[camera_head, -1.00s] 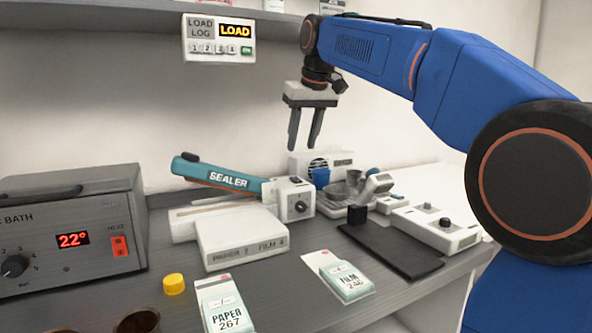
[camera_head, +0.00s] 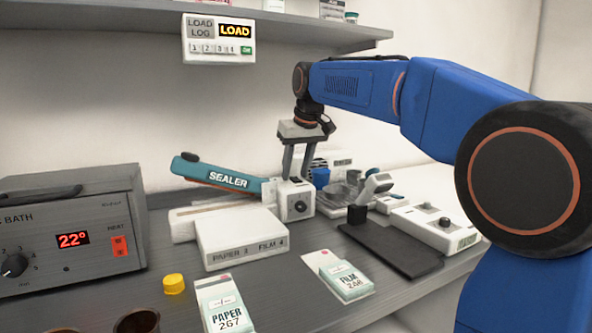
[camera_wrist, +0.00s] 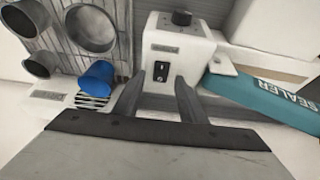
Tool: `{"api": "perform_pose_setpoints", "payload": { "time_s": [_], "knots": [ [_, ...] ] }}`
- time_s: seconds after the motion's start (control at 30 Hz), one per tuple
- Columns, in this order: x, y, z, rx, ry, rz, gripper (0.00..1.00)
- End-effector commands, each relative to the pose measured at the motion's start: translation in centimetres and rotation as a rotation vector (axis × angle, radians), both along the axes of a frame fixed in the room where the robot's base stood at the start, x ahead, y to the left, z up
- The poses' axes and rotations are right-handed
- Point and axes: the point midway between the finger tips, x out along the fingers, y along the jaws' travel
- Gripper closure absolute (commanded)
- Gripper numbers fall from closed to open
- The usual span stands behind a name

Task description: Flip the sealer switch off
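The sealer (camera_head: 228,178) has a raised teal arm and a white end block (camera_head: 290,200) with a dark round dial. In the wrist view, a small black rocker switch (camera_wrist: 161,71) sits on a face of that block; its rocker position is too small to tell. The teal arm (camera_wrist: 275,99) shows at right there. My gripper (camera_head: 296,178) is open and empty, pointing down just behind and above the end block. In the wrist view, its fingertips (camera_wrist: 159,78) appear on either side of the switch. Whether they touch the block cannot be told.
A blue cup (camera_wrist: 98,77) and several grey cups stand close beside the block. A white box (camera_head: 240,240) is in front of the sealer, and a heating bath (camera_head: 70,225) is at left. A shelf with a load display (camera_head: 219,40) hangs above.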

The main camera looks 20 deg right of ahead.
Motion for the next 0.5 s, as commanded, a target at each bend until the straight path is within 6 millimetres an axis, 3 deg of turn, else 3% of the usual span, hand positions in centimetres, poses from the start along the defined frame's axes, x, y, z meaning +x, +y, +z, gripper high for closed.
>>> {"api": "perform_pose_setpoints", "payload": {
  "time_s": [0.03, 0.17, 0.5],
  "knots": [
    [0.0, 0.0, 0.01, 0.0, 0.0, 0.0, 0.67],
    [0.01, -0.01, 0.01, 0.0, 0.0, 0.0, 0.98],
    [0.39, 0.07, -0.03, -0.012, 0.058, 0.0, 1.0]
  ]
}}
